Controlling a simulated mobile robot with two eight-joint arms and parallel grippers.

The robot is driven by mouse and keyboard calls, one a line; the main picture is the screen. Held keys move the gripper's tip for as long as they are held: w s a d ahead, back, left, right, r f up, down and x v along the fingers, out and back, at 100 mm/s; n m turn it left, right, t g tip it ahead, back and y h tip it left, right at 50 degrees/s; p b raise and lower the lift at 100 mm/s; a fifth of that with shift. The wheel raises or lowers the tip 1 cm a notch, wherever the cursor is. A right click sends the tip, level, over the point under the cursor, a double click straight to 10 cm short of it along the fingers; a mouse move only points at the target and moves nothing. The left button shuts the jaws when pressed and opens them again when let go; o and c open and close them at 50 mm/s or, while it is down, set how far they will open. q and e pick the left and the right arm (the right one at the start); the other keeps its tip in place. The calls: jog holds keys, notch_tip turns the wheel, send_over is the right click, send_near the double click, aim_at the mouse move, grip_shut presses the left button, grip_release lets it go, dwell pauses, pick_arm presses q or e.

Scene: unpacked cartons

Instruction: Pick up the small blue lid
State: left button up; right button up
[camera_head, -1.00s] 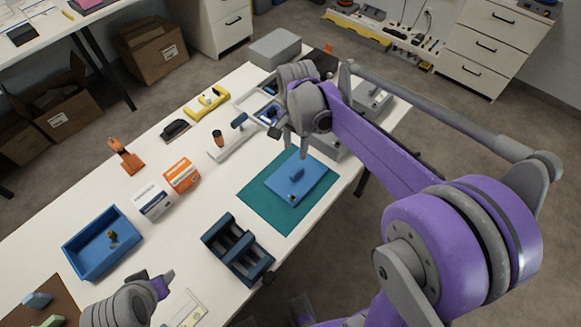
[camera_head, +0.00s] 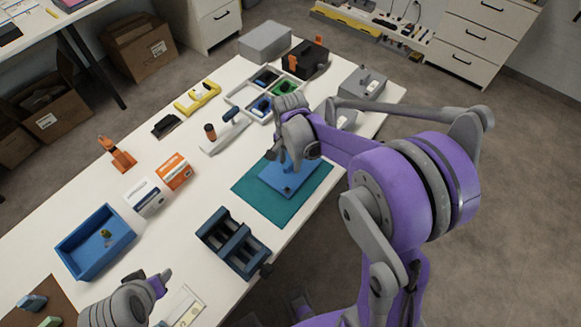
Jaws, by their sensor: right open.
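The small blue lid (camera_head: 284,180), a flat blue plate with an upright handle, lies on a teal mat (camera_head: 262,208) on the white table. My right gripper (camera_head: 282,159) is open and low over the lid, at its handle. The gripper hides part of the handle, so I cannot tell whether the fingers touch it. My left gripper (camera_head: 163,279) is at the lower left, away from the lid. Whether its jaws are open does not show clearly.
A dark blue slotted holder (camera_head: 233,243) stands just left of the mat. A blue bin (camera_head: 95,242), an orange-and-white box (camera_head: 174,172) and a white box (camera_head: 147,197) stand further left. A divided white tray (camera_head: 246,91) and a grey box (camera_head: 265,42) are behind.

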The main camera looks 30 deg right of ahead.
aim_at(290, 164)
grip_shut()
dwell(0.4)
notch_tip(290, 164, up, 10)
jog(key=shift+p, duration=0.4)
